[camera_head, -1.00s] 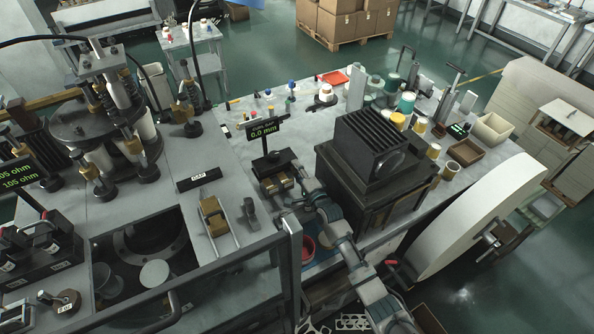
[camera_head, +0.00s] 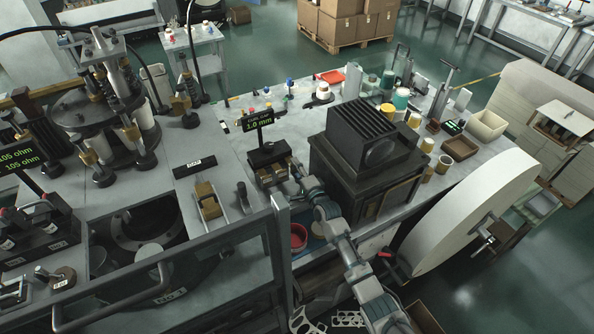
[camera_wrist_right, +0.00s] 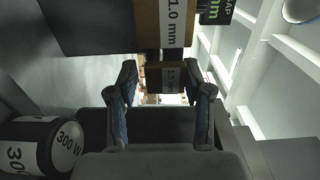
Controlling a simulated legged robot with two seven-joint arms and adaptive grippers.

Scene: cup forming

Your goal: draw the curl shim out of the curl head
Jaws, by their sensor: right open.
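The curl head (camera_head: 268,172) is a dark block with brass-coloured parts below a small display (camera_head: 258,121) that reads 1.0 mm. In the right wrist view, a brown block labelled 1.0 mm (camera_wrist_right: 174,22) stands at the top centre. Below it a small brown tab with a 1.0 label (camera_wrist_right: 168,78), which looks like the curl shim, sits between my fingertips. My right gripper (camera_wrist_right: 162,76) is open, one finger each side of the tab, with gaps visible. In the head view my right gripper (camera_head: 294,176) is at the curl head, its fingertips partly hidden. My left gripper is out of view.
A dark finned box (camera_head: 365,135) stands close right of my right arm. A black and white cylinder labelled 300 (camera_wrist_right: 38,145) is at lower left in the wrist view. Cups and trays fill the bench's far right.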

